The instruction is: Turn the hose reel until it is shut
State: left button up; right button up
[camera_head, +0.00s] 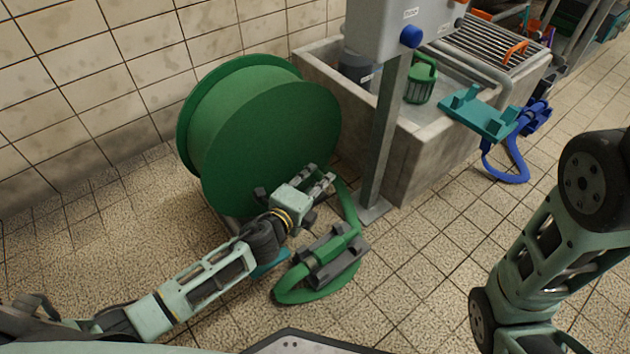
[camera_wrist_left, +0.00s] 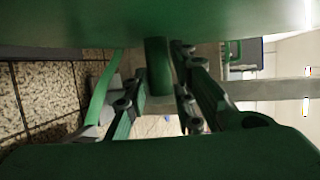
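The green hose reel (camera_head: 275,135), a large drum with a round front flange, stands on the floor against the tiled wall. My left gripper (camera_head: 320,182) is at the lower right of the flange. In the left wrist view a short green handle (camera_wrist_left: 158,68) stands between the fingers of my left gripper (camera_wrist_left: 158,88). The fingers lie close on both sides of it and look shut on it. The handle is hidden behind the gripper in the head view. My right arm shows at the right edge, but its gripper is out of view.
A green hose with a grey fitting (camera_head: 330,258) lies on the floor beside my left arm. A grey post (camera_head: 385,140) carrying a box stands close right of the reel. Behind it is a concrete basin (camera_head: 425,155). Tiled floor is clear at the front right.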

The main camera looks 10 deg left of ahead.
pick_arm(q)
jog(key=o, duration=0.3)
jog(key=v, duration=1.2)
